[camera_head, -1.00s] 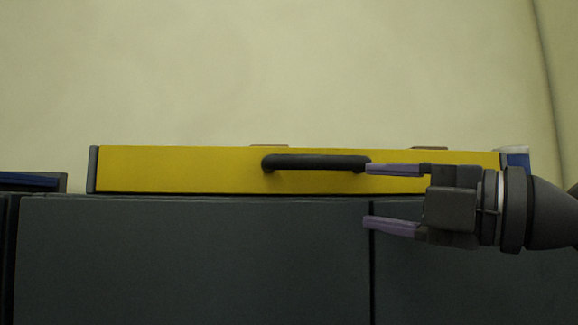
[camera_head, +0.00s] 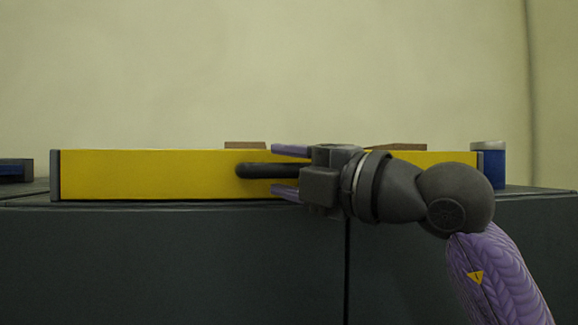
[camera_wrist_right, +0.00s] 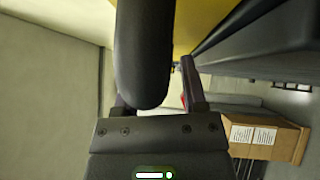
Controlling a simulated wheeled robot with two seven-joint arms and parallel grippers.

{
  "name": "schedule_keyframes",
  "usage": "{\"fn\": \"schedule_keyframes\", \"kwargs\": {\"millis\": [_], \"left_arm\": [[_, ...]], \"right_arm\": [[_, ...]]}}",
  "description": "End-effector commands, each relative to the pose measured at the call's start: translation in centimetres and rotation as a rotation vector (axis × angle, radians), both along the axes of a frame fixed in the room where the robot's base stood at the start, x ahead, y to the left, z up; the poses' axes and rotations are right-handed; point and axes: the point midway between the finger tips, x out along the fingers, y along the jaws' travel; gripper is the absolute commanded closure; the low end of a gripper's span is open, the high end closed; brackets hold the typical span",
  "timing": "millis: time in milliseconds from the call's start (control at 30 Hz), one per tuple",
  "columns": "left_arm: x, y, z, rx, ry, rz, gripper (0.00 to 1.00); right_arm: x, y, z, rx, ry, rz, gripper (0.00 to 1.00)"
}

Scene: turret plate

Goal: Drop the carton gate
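The carton gate is a long yellow panel (camera_head: 150,175) standing upright along the dark counter's edge. Its black bar handle (camera_head: 250,171) runs level across its face. My right gripper (camera_head: 288,171) is open at the handle's right part, one purple finger above the bar and one below. In the right wrist view the handle (camera_wrist_right: 143,60) reaches in between the two fingers (camera_wrist_right: 155,95), with a gap visible towards the right finger. The handle's right end is hidden by the gripper in the head view. My left gripper is out of view.
Brown carton tops (camera_head: 245,145) show just behind the gate. A blue can with a pale lid (camera_head: 488,168) stands at its right end. The dark counter front (camera_head: 180,265) lies below. The right wrist view shows a labelled cardboard box (camera_wrist_right: 265,138) at the right.

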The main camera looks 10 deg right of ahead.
Motion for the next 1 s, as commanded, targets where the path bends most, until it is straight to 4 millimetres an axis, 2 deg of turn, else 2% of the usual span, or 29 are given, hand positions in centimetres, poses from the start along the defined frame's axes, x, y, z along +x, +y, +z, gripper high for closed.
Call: {"fn": "schedule_keyframes", "kwargs": {"millis": [33,233,567,667,1000], "left_arm": [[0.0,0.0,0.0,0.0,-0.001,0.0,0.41],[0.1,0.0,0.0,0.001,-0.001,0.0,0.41],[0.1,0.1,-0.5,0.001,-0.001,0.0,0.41],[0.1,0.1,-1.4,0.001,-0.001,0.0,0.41],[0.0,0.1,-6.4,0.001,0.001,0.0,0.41]], "right_arm": [[0.0,0.0,0.0,0.0,0.0,0.0,0.59],[0.0,0.0,0.0,0.0,0.0,0.0,1.0],[-0.1,0.0,-0.2,0.0,-0.014,0.0,1.0],[-0.2,0.0,-0.5,0.001,-0.047,0.0,1.0],[-0.8,0.0,-2.0,0.001,-0.273,0.001,1.0]]}}
